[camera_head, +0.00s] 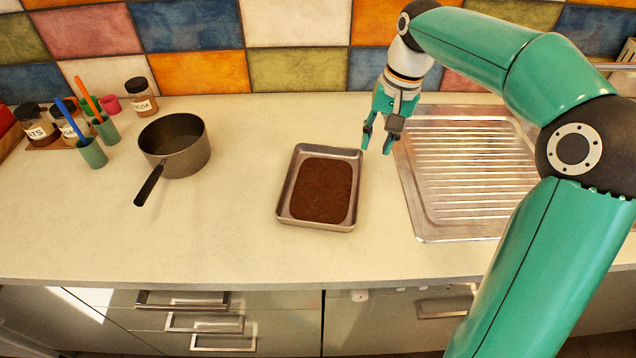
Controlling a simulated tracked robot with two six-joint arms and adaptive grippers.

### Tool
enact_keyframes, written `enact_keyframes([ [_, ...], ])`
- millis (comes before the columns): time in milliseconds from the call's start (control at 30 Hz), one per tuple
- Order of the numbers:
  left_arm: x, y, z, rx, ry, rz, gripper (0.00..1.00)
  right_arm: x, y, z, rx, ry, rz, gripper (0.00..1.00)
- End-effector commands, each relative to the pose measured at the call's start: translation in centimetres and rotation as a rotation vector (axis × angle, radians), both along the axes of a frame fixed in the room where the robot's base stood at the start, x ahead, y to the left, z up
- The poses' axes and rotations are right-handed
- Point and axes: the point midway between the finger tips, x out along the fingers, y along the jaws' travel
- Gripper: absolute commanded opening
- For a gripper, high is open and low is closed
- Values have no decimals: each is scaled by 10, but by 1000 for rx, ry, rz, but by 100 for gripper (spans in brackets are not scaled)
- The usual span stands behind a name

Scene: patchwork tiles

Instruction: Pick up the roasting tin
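The roasting tin (284,212) is a shallow rectangular metal tin on the pale worktop, near the middle of the head view. A brown slab (322,190) fills most of its floor. My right gripper (376,148) hangs just beyond the tin's right rim, toward its far corner, with its fingers pointing down. The fingers are spread apart with nothing seen between them. I cannot tell how high the fingertips are above the worktop. My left gripper is not in view.
A saucepan (178,145) stands left of the tin, its handle pointing to the front left. Jars, including a cocoa jar (141,97), and cups with utensils (92,152) stand further left. A ribbed metal drainer (470,170) lies to the right. The worktop (240,235) is clear around the tin's front and left.

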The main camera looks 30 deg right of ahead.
Motion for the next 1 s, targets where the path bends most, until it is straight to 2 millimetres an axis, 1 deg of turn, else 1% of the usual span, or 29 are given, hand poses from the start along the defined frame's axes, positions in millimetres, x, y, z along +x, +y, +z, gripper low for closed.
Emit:
enact_keyframes([
  [33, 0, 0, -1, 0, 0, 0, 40, 3, 4, -13, 2, 5, 9, 32],
  [100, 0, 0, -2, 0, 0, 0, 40, 7, 8, -29, 2, 5, 14, 32],
  [300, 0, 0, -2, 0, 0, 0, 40, 14, 15, -67, 1, 4, 20, 32],
  [400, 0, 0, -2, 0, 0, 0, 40, 16, 17, -79, 0, 3, 22, 32],
  [667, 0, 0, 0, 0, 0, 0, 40, 16, 17, -95, 0, 2, 22, 32],
  [833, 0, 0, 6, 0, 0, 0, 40, 13, 16, -118, 1, 4, 22, 32],
  [900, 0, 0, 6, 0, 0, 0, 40, 15, 18, -128, 2, 3, 22, 32],
  [1000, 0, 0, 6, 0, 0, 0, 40, 16, 19, -136, 1, 1, 20, 32],
])
